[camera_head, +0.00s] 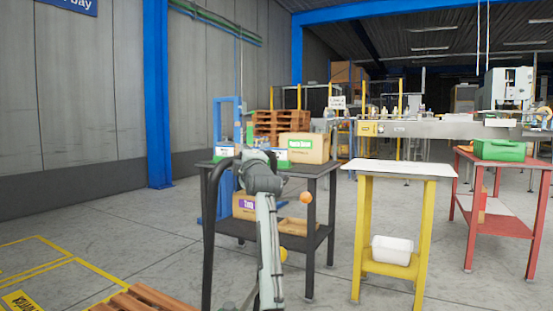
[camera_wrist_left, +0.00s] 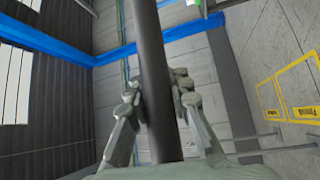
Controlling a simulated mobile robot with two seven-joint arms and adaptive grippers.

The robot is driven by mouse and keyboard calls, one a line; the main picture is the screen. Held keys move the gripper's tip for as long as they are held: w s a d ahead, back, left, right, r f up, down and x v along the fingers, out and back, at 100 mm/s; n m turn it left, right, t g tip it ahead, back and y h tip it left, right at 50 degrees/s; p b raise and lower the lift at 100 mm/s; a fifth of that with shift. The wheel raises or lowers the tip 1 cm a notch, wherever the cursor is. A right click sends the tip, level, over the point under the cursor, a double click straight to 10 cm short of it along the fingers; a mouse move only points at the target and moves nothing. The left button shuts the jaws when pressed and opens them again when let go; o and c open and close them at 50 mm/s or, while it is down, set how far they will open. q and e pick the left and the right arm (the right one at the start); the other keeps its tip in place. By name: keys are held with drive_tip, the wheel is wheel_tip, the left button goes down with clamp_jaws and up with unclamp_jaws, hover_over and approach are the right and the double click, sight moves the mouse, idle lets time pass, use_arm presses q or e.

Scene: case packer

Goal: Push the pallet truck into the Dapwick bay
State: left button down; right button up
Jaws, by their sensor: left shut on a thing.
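My left gripper (camera_wrist_left: 159,92) is shut around a dark round bar (camera_wrist_left: 157,125) in the left wrist view, a finger on each side; the bar looks like the pallet truck's handle. In the head view, a black bent tube (camera_head: 208,240) rises beside my left arm, likely the same handle; the gripper's hold is not clear there. A wooden pallet (camera_head: 145,298) shows at the bottom edge; the truck's body is out of view. Yellow floor lines (camera_head: 40,262) with a partly cut label mark a bay at lower left. My right gripper is not in view.
A dark table (camera_head: 325,168) with boxes stands ahead, beside a yellow stand (camera_head: 400,168) and a red table (camera_head: 505,165). A blue post (camera_head: 157,100) stands by the left wall. Grey floor between the marked bay and wall is clear.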

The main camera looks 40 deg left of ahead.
use_arm(q)
drive_tip(key=s+a+p, duration=0.1)
drive_tip(key=s+a, duration=0.1)
drive_tip(key=a, duration=0.6)
drive_tip(key=shift+s+a+f, duration=0.15)
drive_tip(key=shift+a+f, duration=0.05)
drive_tip(key=shift+f, duration=0.15)
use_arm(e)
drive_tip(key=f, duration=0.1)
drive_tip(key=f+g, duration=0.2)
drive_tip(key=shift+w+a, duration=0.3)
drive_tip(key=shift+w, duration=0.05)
use_arm(q)
drive_tip(key=c, duration=1.3)
unclamp_jaws()
drive_tip(key=shift+a, duration=0.1)
drive_tip(key=shift+r, duration=0.1)
drive_tip(key=v, duration=1.2)
